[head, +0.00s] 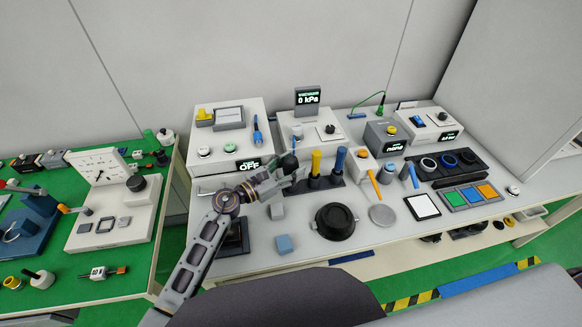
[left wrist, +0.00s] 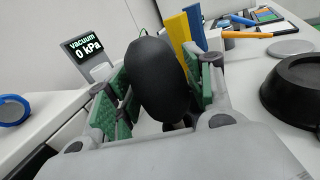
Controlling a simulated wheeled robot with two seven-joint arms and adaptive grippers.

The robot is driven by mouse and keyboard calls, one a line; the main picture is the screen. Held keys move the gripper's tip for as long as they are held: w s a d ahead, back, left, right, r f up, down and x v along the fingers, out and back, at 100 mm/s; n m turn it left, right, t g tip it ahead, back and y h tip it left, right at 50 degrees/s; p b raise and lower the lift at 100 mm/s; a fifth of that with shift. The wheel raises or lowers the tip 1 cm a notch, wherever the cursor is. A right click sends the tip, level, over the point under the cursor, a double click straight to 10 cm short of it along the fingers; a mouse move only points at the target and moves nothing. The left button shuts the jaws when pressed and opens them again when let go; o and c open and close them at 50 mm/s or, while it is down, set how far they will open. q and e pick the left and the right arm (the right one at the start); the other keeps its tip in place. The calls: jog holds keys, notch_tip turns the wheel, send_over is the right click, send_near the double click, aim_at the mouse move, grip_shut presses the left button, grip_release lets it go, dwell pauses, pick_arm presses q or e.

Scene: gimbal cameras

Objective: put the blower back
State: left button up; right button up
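The blower, a black rubber bulb (head: 288,162), is at my left gripper (head: 287,178), by the left end of the dark tool rack (head: 325,182). In the left wrist view the bulb (left wrist: 158,80) sits between the green finger pads of my left gripper (left wrist: 160,95), which appear shut on it from both sides. The bulb's lower end is mostly hidden, so I cannot tell whether it touches the rack. A yellow tool (head: 316,162) and a blue tool (head: 340,160) stand upright in the rack. My right gripper is not in view.
A vacuum display (head: 308,97) reading 0 kPa stands behind the rack. An orange-handled tool (head: 375,187) is to the right.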

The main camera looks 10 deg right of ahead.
pick_arm(q)
jog(key=shift+a+r, duration=0.1)
jog(key=shift+s+a, duration=0.3)
jog(key=shift+a, duration=0.3)
jog(key=shift+s+a, duration=0.2)
jog(key=shift+a, duration=0.15)
jog(key=b+v, duration=0.1)
jog(key=v, duration=0.8)
jog(key=shift+a, duration=0.3)
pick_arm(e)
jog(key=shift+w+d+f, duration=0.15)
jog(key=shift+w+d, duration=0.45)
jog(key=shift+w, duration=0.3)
pick_arm(q)
jog(key=shift+s, duration=0.15)
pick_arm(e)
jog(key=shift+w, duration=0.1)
